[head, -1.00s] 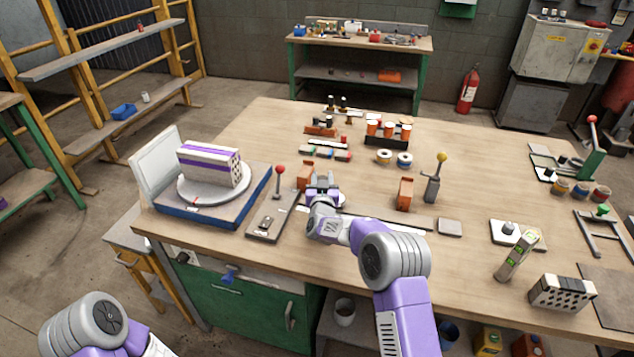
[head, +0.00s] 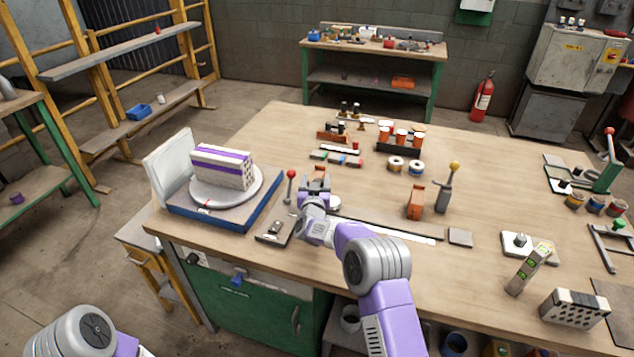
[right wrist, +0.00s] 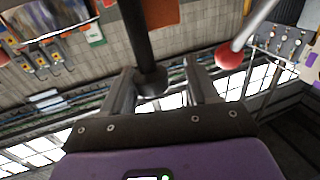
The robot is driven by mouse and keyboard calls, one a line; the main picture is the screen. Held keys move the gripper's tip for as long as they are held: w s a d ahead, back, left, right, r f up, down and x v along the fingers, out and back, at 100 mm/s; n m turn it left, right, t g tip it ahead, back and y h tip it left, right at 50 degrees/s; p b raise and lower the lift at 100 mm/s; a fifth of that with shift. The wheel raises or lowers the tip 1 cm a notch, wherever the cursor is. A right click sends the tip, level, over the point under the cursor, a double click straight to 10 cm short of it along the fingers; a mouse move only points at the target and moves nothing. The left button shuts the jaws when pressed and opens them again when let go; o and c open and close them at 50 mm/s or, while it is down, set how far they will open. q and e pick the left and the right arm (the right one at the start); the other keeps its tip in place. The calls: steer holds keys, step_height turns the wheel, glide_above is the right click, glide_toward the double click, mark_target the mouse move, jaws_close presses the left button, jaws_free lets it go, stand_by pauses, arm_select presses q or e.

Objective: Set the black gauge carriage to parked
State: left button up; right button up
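My right gripper (head: 315,190) is low over the bench, beside the red-ball lever (head: 290,175) and in front of an orange block (head: 321,171). The right wrist view shows its two fingers (right wrist: 160,85) apart, with a dark rod and collar (right wrist: 150,60) between or just beyond them; I cannot tell whether they touch. The red ball (right wrist: 229,57) is right of the fingers there. I cannot pick out the black gauge carriage for certain; a grey plate with a small dark knob (head: 275,228) lies left of my gripper. My left gripper is out of view.
A long flat rail (head: 385,228) runs right from my gripper. An orange block (head: 415,202) and yellow-ball lever (head: 448,185) stand behind it. The blue turntable base (head: 225,215) with a striped brick (head: 222,167) is at left.

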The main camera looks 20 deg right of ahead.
steer(key=shift+d, duration=0.15)
steer(key=shift+s, duration=0.15)
steer(key=shift+s+a+r, duration=0.1)
steer(key=shift+s+a, duration=0.1)
steer(key=shift+s, duration=0.3)
steer(key=p+v, duration=0.1)
steer(key=v, duration=0.5)
steer(key=shift+s, duration=0.15)
steer(key=shift+a, duration=0.15)
